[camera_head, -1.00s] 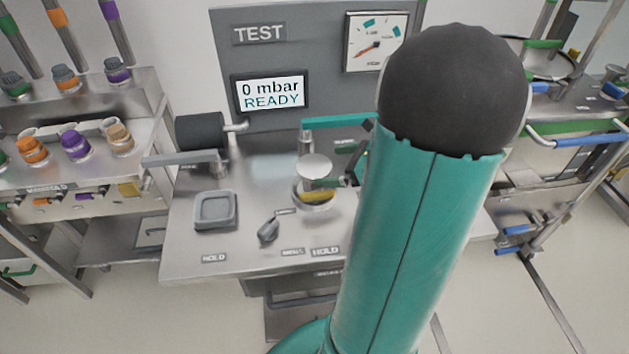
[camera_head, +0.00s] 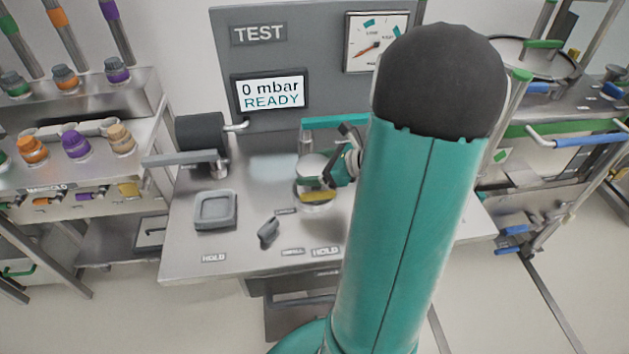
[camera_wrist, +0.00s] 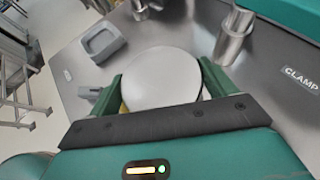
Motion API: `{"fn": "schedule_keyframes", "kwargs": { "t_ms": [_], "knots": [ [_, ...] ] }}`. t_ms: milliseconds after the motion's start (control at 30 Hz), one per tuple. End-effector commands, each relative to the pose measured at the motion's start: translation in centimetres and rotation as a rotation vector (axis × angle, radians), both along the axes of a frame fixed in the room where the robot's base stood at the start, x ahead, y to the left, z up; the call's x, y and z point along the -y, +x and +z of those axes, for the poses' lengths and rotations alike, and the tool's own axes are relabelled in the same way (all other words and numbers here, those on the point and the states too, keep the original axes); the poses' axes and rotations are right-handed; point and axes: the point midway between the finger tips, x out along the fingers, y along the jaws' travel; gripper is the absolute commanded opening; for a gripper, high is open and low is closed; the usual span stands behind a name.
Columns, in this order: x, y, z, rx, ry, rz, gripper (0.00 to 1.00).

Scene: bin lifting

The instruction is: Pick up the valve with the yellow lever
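The valve (camera_head: 303,199) stands on the steel test bench, with a round pale disc (camera_head: 312,165) on top and its yellow lever (camera_head: 316,196) low at the front. In the wrist view the disc (camera_wrist: 160,78) fills the space between my two green fingers, and a sliver of yellow shows by the left finger. My gripper (camera_wrist: 160,88) is open, one finger on each side of the valve. I cannot tell whether either finger touches it. In the head view my gripper (camera_head: 333,172) is at the valve's right side, partly hidden by my arm.
A grey square tray (camera_head: 215,210) and a small dark grey handle (camera_head: 268,232) are on the bench to the left and front. A dark cylinder (camera_head: 200,132) and a TEST panel (camera_head: 260,60) stand behind. A shelf (camera_head: 70,170) with coloured knobs is at the left.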

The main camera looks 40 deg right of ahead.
Motion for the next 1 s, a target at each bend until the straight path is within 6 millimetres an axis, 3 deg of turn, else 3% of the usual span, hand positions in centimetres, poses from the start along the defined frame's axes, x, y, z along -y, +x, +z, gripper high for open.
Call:
{"fn": "schedule_keyframes", "kwargs": {
  "t_ms": [33, 100, 467, 667, 1000],
  "knots": [
    [0.0, 0.0, 0.0, 0.0, 0.0, 0.0, 0.39],
    [0.1, 0.0, 0.1, 0.002, -0.001, 0.0, 0.29],
    [0.1, 0.1, 0.9, 0.004, -0.003, 0.001, 0.29],
    [-0.1, -0.1, 3.7, 0.005, -0.006, 0.001, 0.29],
    [-2.7, -3.9, 9.0, 0.006, -0.007, 0.0, 0.29]
  ]
}}
